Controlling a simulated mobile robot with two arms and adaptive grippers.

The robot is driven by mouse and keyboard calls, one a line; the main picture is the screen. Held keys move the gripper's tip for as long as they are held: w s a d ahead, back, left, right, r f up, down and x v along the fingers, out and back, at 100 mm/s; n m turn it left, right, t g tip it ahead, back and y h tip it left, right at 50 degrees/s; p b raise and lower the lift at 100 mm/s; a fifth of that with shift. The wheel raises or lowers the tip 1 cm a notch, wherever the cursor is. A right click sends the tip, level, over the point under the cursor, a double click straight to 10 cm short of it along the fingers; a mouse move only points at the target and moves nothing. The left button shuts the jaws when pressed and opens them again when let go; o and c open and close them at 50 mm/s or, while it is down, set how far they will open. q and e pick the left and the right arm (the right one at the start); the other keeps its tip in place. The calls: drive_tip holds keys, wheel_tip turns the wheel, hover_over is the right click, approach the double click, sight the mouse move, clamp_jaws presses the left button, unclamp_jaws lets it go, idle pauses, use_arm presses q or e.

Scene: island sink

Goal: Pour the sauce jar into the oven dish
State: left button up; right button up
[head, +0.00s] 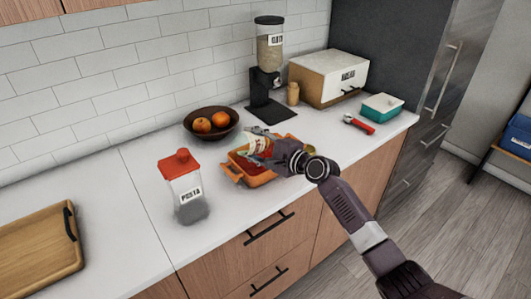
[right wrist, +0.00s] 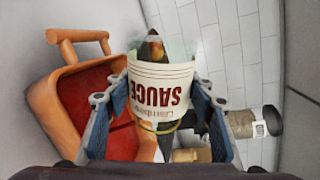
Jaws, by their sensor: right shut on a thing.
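The sauce jar (right wrist: 160,92) has a cream label with red lettering and fills the middle of the right wrist view. My right gripper (head: 262,146) is shut on it, with a blue-padded finger on each side. In the head view the jar (head: 251,144) is tipped well over on its side, above the oven dish. The orange oven dish (head: 258,181) sits on the white counter below the gripper. Red shows inside it; it also appears at the left of the right wrist view (right wrist: 42,92). My arm hides part of the dish. My left gripper is out of view.
A dispenser (head: 268,75), bread box (head: 326,78), red-handled tool (head: 358,124) and teal container (head: 382,107) stand farther back or right. A wooden board (head: 35,255) lies far left.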

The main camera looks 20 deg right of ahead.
drive_tip(key=shift+w+a+r, duration=0.1)
drive_tip(key=shift+a, duration=0.35)
drive_tip(key=shift+w+d, duration=0.15)
drive_tip(key=shift+d, duration=0.6)
drive_tip(key=shift+a, duration=0.1)
drive_tip(key=a+n, duration=0.1)
drive_tip(key=s+a+f+n, duration=0.1)
drive_tip(key=shift+n+h, duration=0.3)
drive_tip(key=shift+h, duration=0.1)
drive_tip(key=shift+a, duration=0.1)
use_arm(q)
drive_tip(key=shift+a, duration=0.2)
use_arm(e)
drive_tip(key=shift+n, duration=0.3)
